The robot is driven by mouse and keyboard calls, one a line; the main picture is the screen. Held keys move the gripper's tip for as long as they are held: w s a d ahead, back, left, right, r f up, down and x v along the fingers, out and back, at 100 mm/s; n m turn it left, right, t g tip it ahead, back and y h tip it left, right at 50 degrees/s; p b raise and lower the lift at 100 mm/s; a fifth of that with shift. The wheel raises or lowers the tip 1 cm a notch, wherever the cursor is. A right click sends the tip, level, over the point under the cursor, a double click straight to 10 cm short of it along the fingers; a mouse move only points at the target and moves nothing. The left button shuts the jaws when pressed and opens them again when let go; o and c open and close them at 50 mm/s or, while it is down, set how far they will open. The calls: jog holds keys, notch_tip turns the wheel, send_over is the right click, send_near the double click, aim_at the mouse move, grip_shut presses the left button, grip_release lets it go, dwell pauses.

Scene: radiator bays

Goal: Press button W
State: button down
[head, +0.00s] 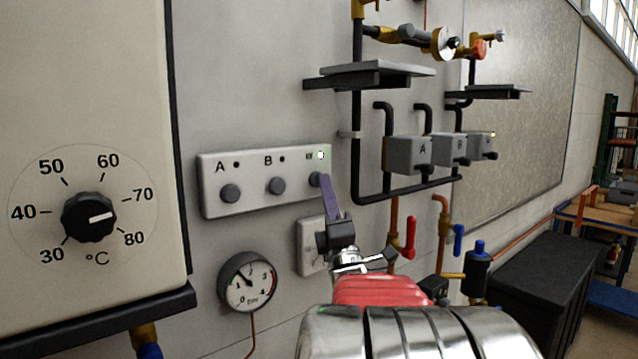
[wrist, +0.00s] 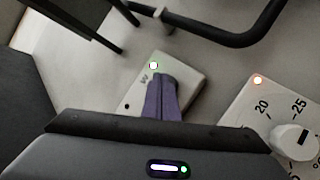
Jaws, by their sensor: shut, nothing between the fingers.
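A light grey button panel (head: 240,206) is fixed to the wall in the head view, with grey round buttons A (head: 230,193), B (head: 277,186) and W (head: 315,179). The lamp above W (head: 320,155) is lit white-green; the lamps above A and B are dark. My gripper (head: 328,184) is shut and empty, its purple fingertips at button W and seeming to touch it. In the wrist view the closed fingers (wrist: 161,98) cover button W, with the lit lamp (wrist: 154,65) just beyond them on the panel (wrist: 182,70).
A temperature dial (head: 89,217) is on the boiler at left. A pressure gauge (head: 248,282) and a wall switch plate (head: 308,247) sit below the panel. Black pipes (head: 357,110), a shelf (head: 372,73) and red (head: 410,238) and blue (head: 458,240) valve handles are to the right.

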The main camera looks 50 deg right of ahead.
jog(key=shift+s, duration=0.1)
jog(key=s, duration=0.2)
jog(key=s+a, duration=0.1)
jog(key=s, duration=0.2)
jog(key=shift+s+a, duration=0.2)
jog(key=shift+s, duration=0.15)
dwell(0.6)
